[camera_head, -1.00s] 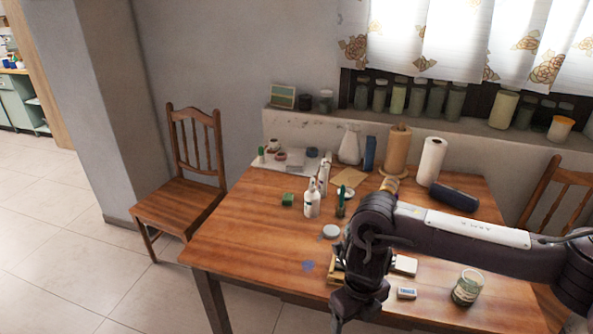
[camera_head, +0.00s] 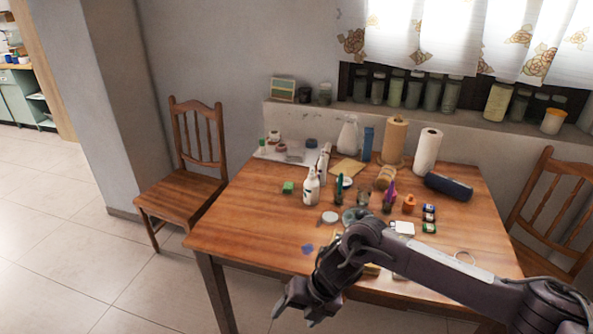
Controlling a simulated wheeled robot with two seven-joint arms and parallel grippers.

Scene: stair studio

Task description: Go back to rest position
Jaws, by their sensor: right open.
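My right arm comes in from the lower right, across the front right of the wooden table (camera_head: 245,225). My right gripper (camera_head: 292,312) is in front of the table's front edge, at the bottom of the view. It points down and left, is open, and no object shows between its fingers. The forearm hides part of the table's front right. My left gripper is not in view.
Wooden chairs stand at left (camera_head: 190,170) and right (camera_head: 550,210). Jars line the sill (camera_head: 430,118). Floor at left (camera_head: 60,220) is clear.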

